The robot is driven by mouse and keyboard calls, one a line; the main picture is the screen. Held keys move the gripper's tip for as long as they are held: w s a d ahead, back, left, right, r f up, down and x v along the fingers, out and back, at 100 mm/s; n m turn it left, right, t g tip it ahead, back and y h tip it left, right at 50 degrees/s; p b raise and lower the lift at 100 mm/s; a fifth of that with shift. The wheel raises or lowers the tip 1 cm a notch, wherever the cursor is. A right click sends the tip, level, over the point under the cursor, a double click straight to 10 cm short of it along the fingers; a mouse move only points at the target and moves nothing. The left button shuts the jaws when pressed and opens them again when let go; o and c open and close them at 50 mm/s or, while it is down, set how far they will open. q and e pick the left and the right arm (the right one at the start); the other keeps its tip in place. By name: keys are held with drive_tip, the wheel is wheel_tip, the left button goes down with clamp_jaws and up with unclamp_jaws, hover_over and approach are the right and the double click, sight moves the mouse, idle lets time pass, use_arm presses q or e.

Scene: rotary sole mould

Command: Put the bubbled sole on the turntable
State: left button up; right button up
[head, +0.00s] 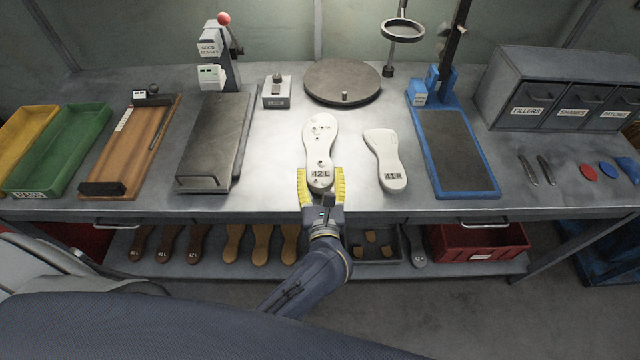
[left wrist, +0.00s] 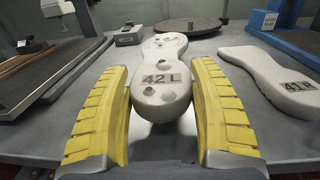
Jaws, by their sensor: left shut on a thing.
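The bubbled sole (head: 320,144) is off-white with several dark pits and is marked 42L. It points away from me at the middle of the bench, and its heel also shows in the left wrist view (left wrist: 166,86). My left gripper (head: 321,184) has its yellow ribbed fingers on either side of the heel and is shut on the sole. I cannot tell whether the sole is clear of the bench top. The turntable (head: 343,80) is a grey round disc with a small peg near its front edge, beyond the sole's toe; nothing else shows on it. My right gripper is not in view.
A smooth sole marked 41R (head: 383,158) lies to the right. A blue-framed stand (head: 438,99) is beyond it, and a dark press plate (head: 213,140) is to the left. A small grey block (head: 276,94) is left of the turntable; a ring lens (head: 403,30) hangs at its right.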

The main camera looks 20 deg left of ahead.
use_arm(q)
drive_tip(key=shift+f, duration=1.7)
drive_tip(key=o, duration=1.3)
